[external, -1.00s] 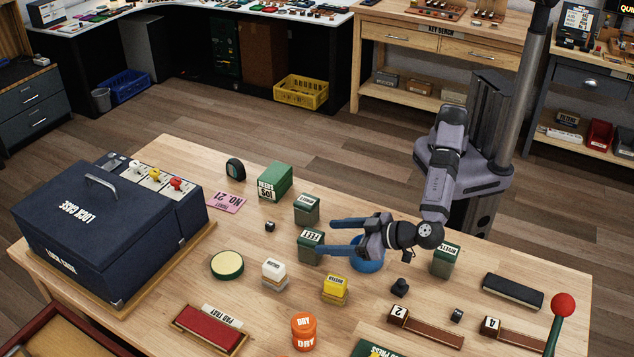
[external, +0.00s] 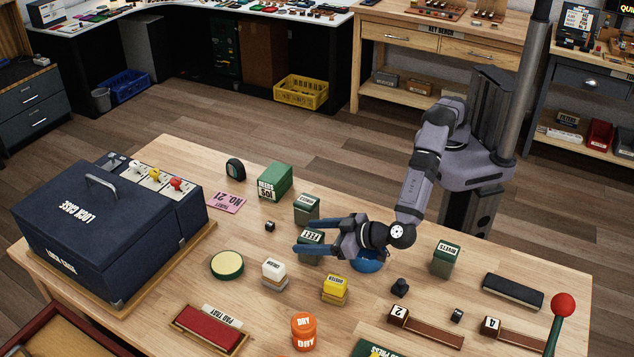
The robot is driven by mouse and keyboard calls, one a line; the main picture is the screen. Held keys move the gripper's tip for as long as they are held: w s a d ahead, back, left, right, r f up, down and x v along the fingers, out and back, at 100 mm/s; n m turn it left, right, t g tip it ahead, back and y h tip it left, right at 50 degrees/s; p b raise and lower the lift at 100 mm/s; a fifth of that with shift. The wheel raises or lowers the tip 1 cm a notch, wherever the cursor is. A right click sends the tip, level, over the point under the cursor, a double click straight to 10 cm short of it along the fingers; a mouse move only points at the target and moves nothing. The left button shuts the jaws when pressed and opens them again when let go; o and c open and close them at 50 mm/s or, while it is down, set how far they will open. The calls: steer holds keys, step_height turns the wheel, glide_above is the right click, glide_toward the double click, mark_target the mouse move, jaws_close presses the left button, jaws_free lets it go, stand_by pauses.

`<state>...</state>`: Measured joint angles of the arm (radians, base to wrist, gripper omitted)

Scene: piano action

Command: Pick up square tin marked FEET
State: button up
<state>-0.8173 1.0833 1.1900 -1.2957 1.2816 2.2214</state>
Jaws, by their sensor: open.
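The square tin marked FEET (external: 312,236) is dark green with a white label and stands upright on the wooden table. My gripper (external: 299,234) reaches in from the right with its blue fingers open. One finger passes on the far side of the tin, and the other crosses in front of it. The tin shows between the fingers, with part of its near side hidden. I cannot tell whether either finger touches it.
A similar green tin (external: 306,208) stands close behind. A blue round object (external: 369,265) is partly hidden under my gripper. A white-topped block (external: 274,272) and a yellow block (external: 335,288) stand nearer the front. Another green tin (external: 445,262) is to the right.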

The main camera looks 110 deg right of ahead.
steer(key=shift+w+d+f, duration=0.1)
steer(key=shift+w+d, duration=0.05)
steer(key=c, duration=1.3)
step_height(320, 180, up, 10)
steer(key=b, duration=0.3)
